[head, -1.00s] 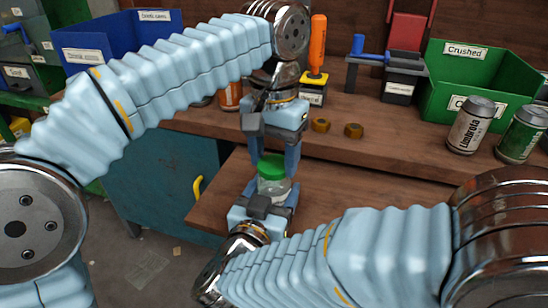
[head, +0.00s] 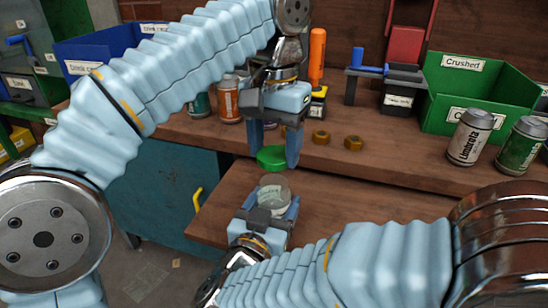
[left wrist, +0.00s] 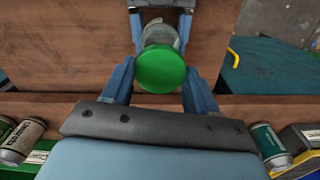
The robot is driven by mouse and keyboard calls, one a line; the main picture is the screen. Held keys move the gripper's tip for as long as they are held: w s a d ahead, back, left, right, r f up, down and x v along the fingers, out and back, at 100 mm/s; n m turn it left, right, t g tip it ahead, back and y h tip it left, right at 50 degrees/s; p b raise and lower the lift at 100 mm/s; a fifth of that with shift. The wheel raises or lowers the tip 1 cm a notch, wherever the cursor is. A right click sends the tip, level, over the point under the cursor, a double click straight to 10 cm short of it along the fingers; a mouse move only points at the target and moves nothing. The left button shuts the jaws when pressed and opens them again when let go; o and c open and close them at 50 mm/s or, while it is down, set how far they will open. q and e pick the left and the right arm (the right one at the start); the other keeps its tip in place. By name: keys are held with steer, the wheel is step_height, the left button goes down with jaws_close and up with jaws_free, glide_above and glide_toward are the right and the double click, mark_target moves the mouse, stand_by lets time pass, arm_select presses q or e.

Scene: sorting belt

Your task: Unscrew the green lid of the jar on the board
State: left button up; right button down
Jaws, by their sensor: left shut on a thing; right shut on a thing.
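The green lid (head: 272,158) is off the jar and held in the air by my left gripper (head: 274,150), which is shut on it from above. The lid also shows in the left wrist view (left wrist: 160,68), between the fingers of the left gripper (left wrist: 160,75). The clear jar (head: 273,192) stands below it, its mouth bare, over the board (head: 212,215). My right gripper (head: 268,212) is shut on the jar from the near side. A gap shows between lid and jar. The jar's lower part is hidden by the right gripper.
Behind the board, the bench holds two nuts (head: 353,143), an orange-handled screwdriver (head: 317,60), an orange can (head: 229,105) and a grey can (head: 470,138). A green bin (head: 440,98) labelled Crushed stands at the right, a blue bin (head: 85,50) at the left.

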jaws_free()
stand_by(0.3)
steer(key=v, duration=1.2)
steer(key=shift+s, duration=0.1)
